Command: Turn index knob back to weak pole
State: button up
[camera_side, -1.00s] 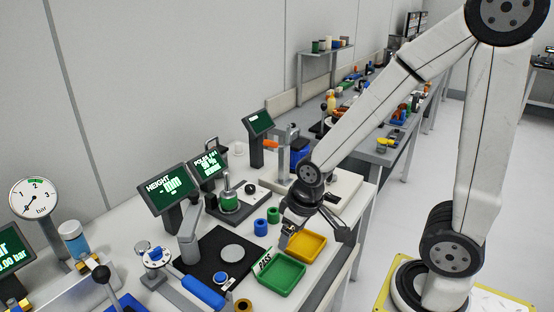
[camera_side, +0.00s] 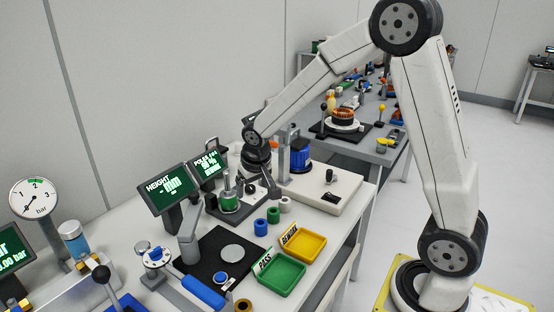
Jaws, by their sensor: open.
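The pole tester has a dark base plate (camera_side: 238,213) with a green ring-shaped part (camera_side: 229,202) standing on it under a metal post. Its tilted screen (camera_side: 208,164) reads "POLES" with small figures that I cannot make out fully. The index knob is a small dark round knob (camera_side: 250,188) at the right rear of this plate, partly covered by my gripper. My gripper (camera_side: 262,187) is open and points down at the knob, very close above or around it. Whether the fingers touch the knob cannot be told.
The height gauge screen (camera_side: 170,188) stands left of the tester. A white box unit (camera_side: 320,186) with a blue cylinder (camera_side: 300,153) stands to the right.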

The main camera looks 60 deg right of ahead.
jog(key=w+d+m+h, duration=0.2)
jog(key=w+d+m, duration=0.3)
jog(key=w+d, duration=0.55)
jog(key=m+g, duration=0.1)
jog(key=m, duration=0.3)
send_near(250, 187)
jog(key=f, duration=0.1)
jog(key=shift+w, duration=0.2)
jog(key=shift+d+f, duration=0.1)
jog(key=shift+x, duration=3.8)
jog(key=shift+d, duration=0.1)
grip_shut()
